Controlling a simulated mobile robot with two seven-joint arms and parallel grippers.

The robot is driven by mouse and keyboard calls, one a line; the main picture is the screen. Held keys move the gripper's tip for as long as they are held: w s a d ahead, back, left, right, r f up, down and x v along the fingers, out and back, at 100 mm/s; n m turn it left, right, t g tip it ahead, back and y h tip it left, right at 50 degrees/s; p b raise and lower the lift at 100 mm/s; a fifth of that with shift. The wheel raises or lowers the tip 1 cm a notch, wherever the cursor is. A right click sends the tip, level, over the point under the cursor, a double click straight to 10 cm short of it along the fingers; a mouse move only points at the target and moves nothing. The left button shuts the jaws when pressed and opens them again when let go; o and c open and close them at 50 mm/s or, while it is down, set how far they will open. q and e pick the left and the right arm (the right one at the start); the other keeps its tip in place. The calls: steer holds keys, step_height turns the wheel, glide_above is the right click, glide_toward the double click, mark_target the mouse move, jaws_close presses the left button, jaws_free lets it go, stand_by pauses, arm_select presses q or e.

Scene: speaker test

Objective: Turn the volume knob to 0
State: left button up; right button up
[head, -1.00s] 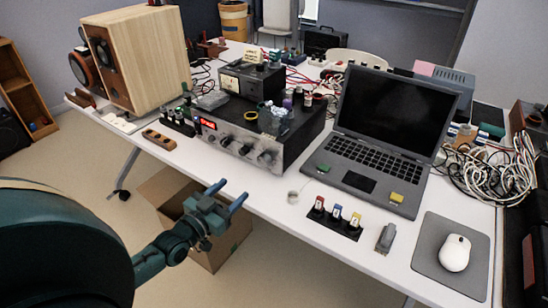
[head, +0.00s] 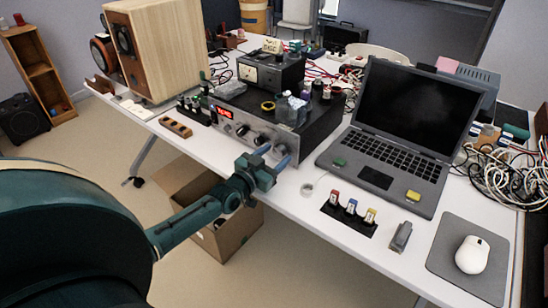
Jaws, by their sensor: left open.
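The amplifier (head: 300,131) is a black box with a silver front panel, a red lit display (head: 224,112) and a row of knobs. A dark knob (head: 242,130) shows left of my gripper, and another knob (head: 260,139) shows just above it. My left gripper (head: 273,155) is open, with its blue fingers reaching toward the right part of the panel. The fingers and gripper body hide the rightmost knob area. I cannot tell whether a finger touches a knob, or which knob is the volume. My right gripper is not in view.
A wooden speaker (head: 150,50) stands at the left back of the white table (head: 300,205). A laptop (head: 390,140), a block of coloured connectors (head: 350,212) and a mouse (head: 472,254) are to the right. An open cardboard box (head: 235,235) is below the table edge.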

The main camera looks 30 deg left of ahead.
arm_select(q)
steer(key=shift+w, duration=0.1)
steer(key=shift+c, duration=0.5)
steer(key=c, duration=0.9)
steer(key=shift+o, duration=0.2)
steer(key=shift+n, duration=0.3)
steer(key=n, duration=0.3)
steer(key=shift+n, duration=0.3)
steer(key=n, duration=0.3)
steer(key=shift+n+b, duration=0.3)
steer(key=n+b, duration=0.1)
steer(key=n, duration=0.3)
steer(key=shift+n, duration=0.3)
steer(key=shift+d+n+b, duration=0.1)
steer(key=shift+n+b, duration=0.3)
steer(key=shift+n, duration=1.4)
